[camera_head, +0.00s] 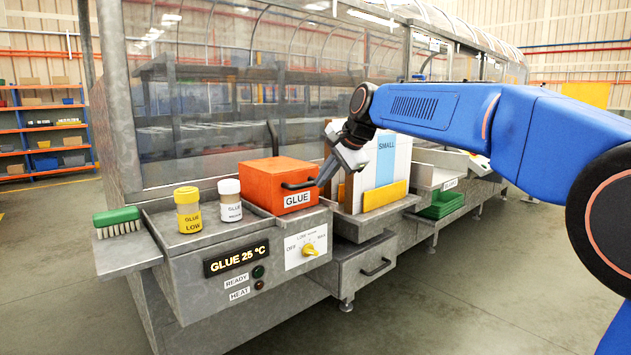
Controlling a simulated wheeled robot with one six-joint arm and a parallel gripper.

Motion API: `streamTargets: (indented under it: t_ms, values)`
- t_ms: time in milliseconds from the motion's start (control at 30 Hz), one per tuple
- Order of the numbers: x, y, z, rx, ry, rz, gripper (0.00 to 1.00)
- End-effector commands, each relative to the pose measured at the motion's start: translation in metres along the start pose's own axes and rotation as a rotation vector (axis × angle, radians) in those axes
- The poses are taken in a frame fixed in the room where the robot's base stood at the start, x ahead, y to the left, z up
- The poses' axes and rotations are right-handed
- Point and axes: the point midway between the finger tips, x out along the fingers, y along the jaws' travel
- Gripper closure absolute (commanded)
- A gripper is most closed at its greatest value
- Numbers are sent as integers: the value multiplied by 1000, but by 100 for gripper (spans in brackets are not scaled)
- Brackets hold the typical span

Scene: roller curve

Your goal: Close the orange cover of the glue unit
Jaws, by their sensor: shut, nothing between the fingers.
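The orange cover (277,185) sits on the glue unit (230,265) as a box with a GLUE label and a dark handle (299,184) on its front right. It looks lowered, but I cannot tell if it is fully seated. My gripper (322,180) is shut and empty, with its fingertips close to the right end of the handle. I cannot tell whether they touch it. The display on the unit reads GLUE 25 °C.
A yellow jar (188,212) and a white jar (230,202) stand left of the cover. A green brush (117,221) lies on the left shelf. Upright boards labelled SMALL (386,160) stand right of the cover, behind my gripper. A clear panel (240,90) rises behind the unit.

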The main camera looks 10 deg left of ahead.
Motion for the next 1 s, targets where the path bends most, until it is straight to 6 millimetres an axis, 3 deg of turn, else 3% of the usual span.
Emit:
streamTargets:
  t_ms: [333,667,833,1000]
  values:
    - [-70,-1,0,-1,1,-2,100]
    - [-100,2,-1,-3,3,2,100]
    - [-118,34,-10,-45,32,21,100]
    - [-146,102,-24,-134,81,70,100]
